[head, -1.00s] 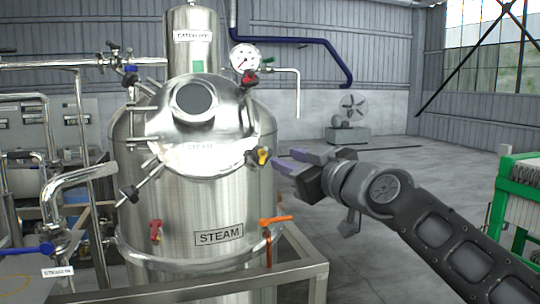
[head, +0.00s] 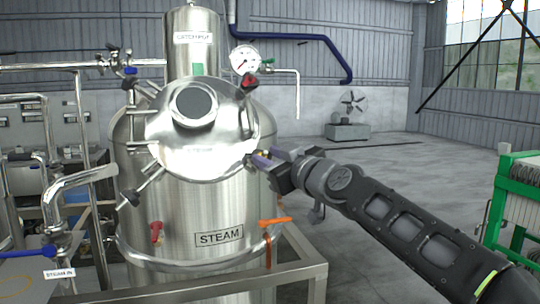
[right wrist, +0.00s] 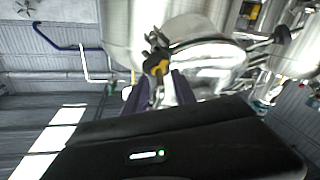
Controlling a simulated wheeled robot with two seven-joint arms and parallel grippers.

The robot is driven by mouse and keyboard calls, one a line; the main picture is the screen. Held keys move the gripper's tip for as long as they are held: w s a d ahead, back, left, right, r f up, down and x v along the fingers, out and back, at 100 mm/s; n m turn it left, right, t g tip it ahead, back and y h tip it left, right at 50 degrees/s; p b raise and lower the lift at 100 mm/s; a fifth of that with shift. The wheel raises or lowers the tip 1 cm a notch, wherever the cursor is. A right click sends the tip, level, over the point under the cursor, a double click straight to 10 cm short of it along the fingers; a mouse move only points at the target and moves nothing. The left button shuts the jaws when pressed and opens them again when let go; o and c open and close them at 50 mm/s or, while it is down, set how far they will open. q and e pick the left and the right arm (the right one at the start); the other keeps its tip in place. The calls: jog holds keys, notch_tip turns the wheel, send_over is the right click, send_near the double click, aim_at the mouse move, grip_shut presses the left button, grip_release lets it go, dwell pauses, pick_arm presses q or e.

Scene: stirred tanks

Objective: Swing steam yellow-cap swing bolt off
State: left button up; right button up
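The steam tank (head: 190,225) is a steel vessel labelled STEAM, with a shiny domed lid (head: 200,150). The yellow-cap swing bolt sits at the right edge of the lid; in the head view my gripper mostly hides it. In the right wrist view its yellow cap (right wrist: 157,66) shows just beyond and between my purple fingertips. My right gripper (head: 258,159) reaches in from the right, its fingers at the bolt. The fingers (right wrist: 162,85) are apart in the right wrist view; I cannot tell whether they touch the cap. My left gripper is not in view.
A red-capped bolt (head: 249,83) and a pressure gauge (head: 244,59) stand above. Dark-capped bolts (head: 130,197) are at the lid's left. An orange-handled valve (head: 270,222) and steel frame (head: 300,262) lie below. The floor to the right is open before a green-framed unit (head: 505,210).

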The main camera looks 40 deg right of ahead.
grip_shut()
dwell(0.3)
dwell(1.1)
